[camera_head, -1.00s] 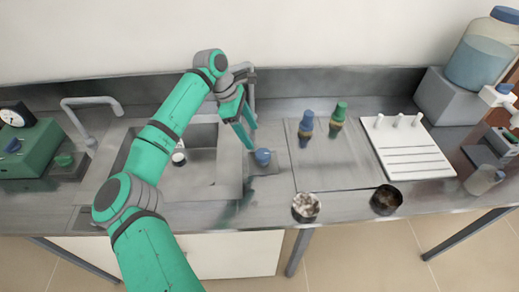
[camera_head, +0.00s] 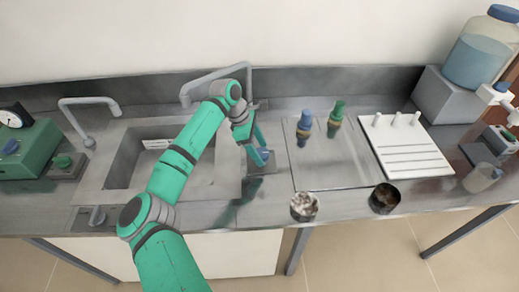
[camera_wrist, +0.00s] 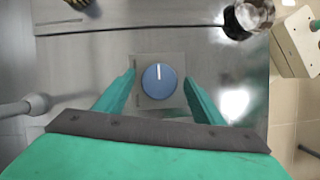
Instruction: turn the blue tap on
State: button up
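The blue tap is a round blue knob (camera_head: 264,154) on a small square plate on the steel counter, right of the sink. In the wrist view the knob (camera_wrist: 158,81) sits centred, its white mark pointing to the top of the picture. My gripper (camera_head: 259,156) points down at it in the head view and partly hides it. In the wrist view my gripper (camera_wrist: 158,88) is open, one finger on each side of the knob with gaps between. A grey spout (camera_head: 215,78) rises behind the sink (camera_head: 130,170); no water shows from it.
A green knob (camera_head: 62,161) and another spout (camera_head: 88,103) are at the left. Blue-topped (camera_head: 304,122) and green-topped (camera_head: 336,112) fittings stand to the right, near a white rack (camera_head: 410,150). Two small round pots (camera_head: 304,207) (camera_head: 384,199) are near the front edge.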

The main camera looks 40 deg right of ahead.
jog(key=c, duration=0.9)
jog(key=shift+a, duration=0.1)
jog(key=shift+w+n, duration=0.1)
jog(key=shift+n, duration=0.2)
jog(key=shift+a+n+t+h, duration=0.15)
jog(key=shift+n+t+h, duration=0.25)
jog(key=shift+n, duration=0.8)
jog(key=shift+n+t, duration=0.8)
jog(key=shift+n, duration=1.4)
jog(key=o, duration=1)
jog(key=shift+s, duration=0.2)
jog(key=shift+o, duration=0.2)
